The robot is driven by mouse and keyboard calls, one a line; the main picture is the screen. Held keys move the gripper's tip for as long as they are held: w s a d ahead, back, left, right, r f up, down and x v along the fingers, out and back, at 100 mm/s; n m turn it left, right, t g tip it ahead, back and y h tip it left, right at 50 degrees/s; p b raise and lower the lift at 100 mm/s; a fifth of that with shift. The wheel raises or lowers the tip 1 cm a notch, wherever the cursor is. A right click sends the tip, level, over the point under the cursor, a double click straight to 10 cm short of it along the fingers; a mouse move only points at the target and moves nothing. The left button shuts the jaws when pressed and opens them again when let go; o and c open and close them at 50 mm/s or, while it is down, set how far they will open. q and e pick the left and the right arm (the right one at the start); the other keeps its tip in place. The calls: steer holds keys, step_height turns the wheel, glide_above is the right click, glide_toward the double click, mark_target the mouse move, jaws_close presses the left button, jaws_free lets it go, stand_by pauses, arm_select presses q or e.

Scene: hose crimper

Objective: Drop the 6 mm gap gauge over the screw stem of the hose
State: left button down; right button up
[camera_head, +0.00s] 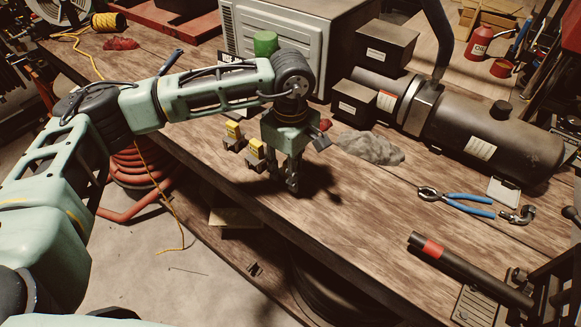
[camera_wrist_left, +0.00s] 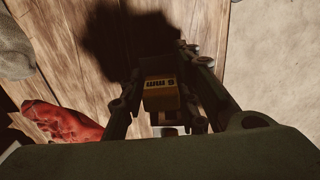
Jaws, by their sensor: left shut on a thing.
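My left gripper (camera_head: 291,186) points down above the front of the wooden bench, near its front edge. In the left wrist view its fingers (camera_wrist_left: 165,110) are closed around the 6 mm gap gauge (camera_wrist_left: 161,92), a yellow block with dark lettering. In the head view the fingers hide this gauge. Two other yellow-topped gauges, one farther (camera_head: 233,129) and one nearer (camera_head: 256,149), stand on the bench left of the gripper. I cannot make out the hose or its screw stem with certainty. My right gripper is not in view.
A grey rag (camera_head: 371,148) lies right of the gripper. A red cloth (camera_wrist_left: 62,121) shows in the left wrist view. Farther right are blue-handled pliers (camera_head: 455,201), a small metal fitting (camera_head: 517,215) and a black tube with a red band (camera_head: 465,271).

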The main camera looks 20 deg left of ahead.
arm_select(q)
steer(key=c, duration=1.3)
jaws_free()
steer(key=shift+c, duration=0.2)
steer(key=shift+r+p, duration=0.15)
steer(key=shift+p, duration=0.15)
step_height(320, 180, up, 12)
steer(key=shift+b, duration=1.25)
